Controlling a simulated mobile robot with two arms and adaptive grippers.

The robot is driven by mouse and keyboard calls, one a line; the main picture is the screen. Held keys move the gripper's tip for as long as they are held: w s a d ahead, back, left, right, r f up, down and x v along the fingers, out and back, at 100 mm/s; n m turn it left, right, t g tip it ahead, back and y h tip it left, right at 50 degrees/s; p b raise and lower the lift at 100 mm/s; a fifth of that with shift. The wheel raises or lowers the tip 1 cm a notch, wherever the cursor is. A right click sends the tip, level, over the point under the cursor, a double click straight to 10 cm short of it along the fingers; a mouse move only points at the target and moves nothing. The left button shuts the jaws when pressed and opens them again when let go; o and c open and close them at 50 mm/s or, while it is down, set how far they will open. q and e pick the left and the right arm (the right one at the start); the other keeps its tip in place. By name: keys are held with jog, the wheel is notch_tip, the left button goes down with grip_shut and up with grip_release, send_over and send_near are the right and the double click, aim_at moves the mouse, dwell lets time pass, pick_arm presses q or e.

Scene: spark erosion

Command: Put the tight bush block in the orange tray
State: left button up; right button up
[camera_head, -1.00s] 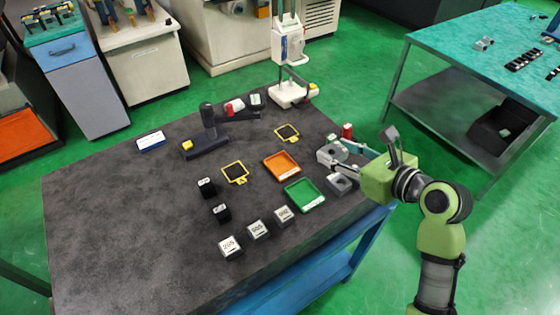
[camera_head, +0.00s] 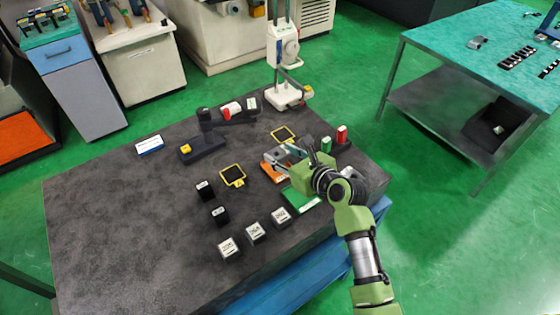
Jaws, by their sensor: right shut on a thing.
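My right gripper (camera_head: 276,158) is shut on a grey bush block over the orange tray (camera_head: 274,178). The fingers cover most of the block, and I cannot tell whether it touches the tray. The tray shows only in part, with my wrist over its right side. A second grey block (camera_head: 350,173) stands on the dark table to the right of my wrist, partly hidden. I cannot read any tight or loose mark on either block. My left gripper is not in view.
A green tray (camera_head: 300,201) lies in front, partly under my wrist. Several number-marked blocks (camera_head: 254,233) stand at the front. Red (camera_head: 342,134) and green (camera_head: 326,144) pieces stand behind my wrist. The table's left side is free.

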jog(key=shift+w+a+f, duration=0.1)
jog(key=shift+w+a, duration=0.05)
jog(key=shift+a, duration=0.05)
notch_tip(320, 180, down, 2)
jog(key=shift+a+f+p, duration=0.1)
jog(key=shift+p, duration=0.2)
jog(key=shift+w+f, duration=0.1)
jog(key=shift+f, duration=0.5)
jog(key=shift+f, duration=0.1)
jog(key=o, duration=1.6)
jog(key=shift+f, duration=0.15)
